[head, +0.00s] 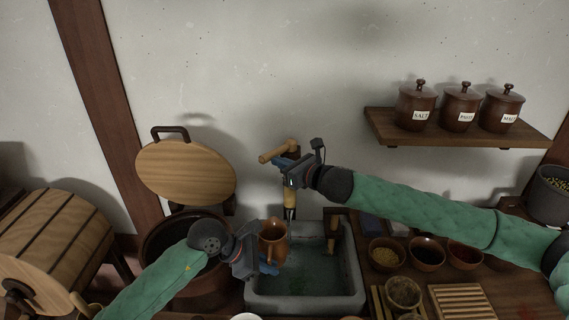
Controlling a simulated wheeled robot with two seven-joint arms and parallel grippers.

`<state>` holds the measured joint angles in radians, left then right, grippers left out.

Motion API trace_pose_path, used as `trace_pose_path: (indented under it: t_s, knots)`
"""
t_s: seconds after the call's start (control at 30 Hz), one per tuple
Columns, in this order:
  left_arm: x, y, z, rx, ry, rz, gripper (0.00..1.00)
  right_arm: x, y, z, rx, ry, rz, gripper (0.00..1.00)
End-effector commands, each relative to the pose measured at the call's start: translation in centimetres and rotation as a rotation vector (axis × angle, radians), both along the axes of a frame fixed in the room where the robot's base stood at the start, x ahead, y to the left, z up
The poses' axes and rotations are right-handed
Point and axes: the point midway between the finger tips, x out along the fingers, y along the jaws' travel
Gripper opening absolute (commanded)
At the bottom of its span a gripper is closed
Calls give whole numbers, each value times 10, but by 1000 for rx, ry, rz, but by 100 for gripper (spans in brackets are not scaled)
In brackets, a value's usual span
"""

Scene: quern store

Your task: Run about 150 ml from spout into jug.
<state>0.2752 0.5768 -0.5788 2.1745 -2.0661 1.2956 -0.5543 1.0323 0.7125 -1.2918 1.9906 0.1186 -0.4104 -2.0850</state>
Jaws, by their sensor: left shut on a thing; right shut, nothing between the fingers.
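A brown jug (273,242) is held upright over the left part of the stone basin (352,299). My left gripper (258,253) is shut on its side. The spout (290,207) comes down from the wall above the basin, a little right of the jug and higher than it. A wooden handle (275,152) sits at its top. My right gripper (291,172) is shut and empty, close to this handle and in front of the spout's upper part. I cannot tell whether they touch. The jug's inside is too small to read, and I make out no clear stream.
An open pot (165,240) stands left of the basin, with a round wooden lid (186,172) tilted up behind it. Small bowls (387,254) and a slatted wooden rack (461,301) crowd the counter at right. Labelled jars (416,108) stand on a wall shelf (455,133).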

Motion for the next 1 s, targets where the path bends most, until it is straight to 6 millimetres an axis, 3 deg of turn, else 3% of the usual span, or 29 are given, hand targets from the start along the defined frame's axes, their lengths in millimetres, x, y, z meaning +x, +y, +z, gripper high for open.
trace_pose_path:
  t_s: [0.5, 0.8, 1.0]
  knots:
    - [0, 0, 1, -1, -2, 0, 0, 21, 44, 2, 7, -1, -447, 0]
    - [0, 0, 1, -1, -2, 0, 0, 39, 61, 1, 5, -1, -692, 0]
    - [0, 0, 1, -1, -2, 0, 0, 49, 64, 1, 4, -2, -765, 0]
